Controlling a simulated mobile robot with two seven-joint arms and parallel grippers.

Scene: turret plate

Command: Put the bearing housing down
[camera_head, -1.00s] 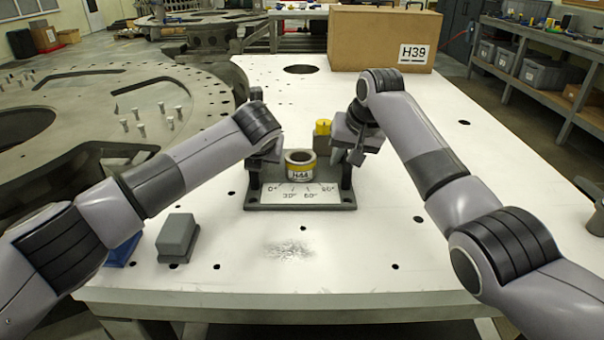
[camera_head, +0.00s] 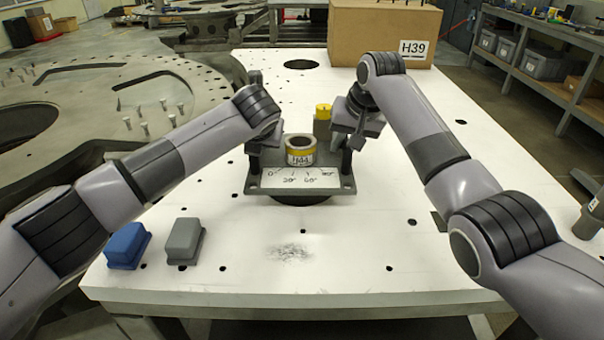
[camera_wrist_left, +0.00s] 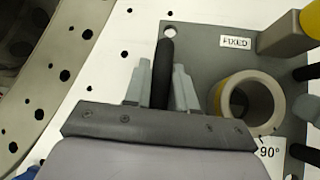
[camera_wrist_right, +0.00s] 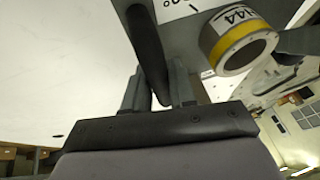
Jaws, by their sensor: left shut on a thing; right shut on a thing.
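The dark grey plate (camera_head: 258,185) carries a grey ring (camera_head: 300,144) with a yellow band and an H44 label, an angle scale and upright black handles. I take this assembly as the bearing housing. The plate looks raised, with a dark round shape under its front edge. My left gripper (camera_head: 256,150) is shut on the left handle, whose black rod (camera_wrist_left: 164,65) stands between its fingers in the left wrist view. My right gripper (camera_head: 347,140) is shut on the right handle, whose rod (camera_wrist_right: 148,50) shows in the right wrist view. The plate's underside is mostly hidden.
The white table (camera_head: 340,250) is clear in front, with small holes and a scuffed patch. A blue block (camera_head: 126,245) and a grey block (camera_head: 184,241) stand front left. A yellow-topped block (camera_head: 322,122) is behind the ring. A cardboard box (camera_head: 370,35) stands at the back.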

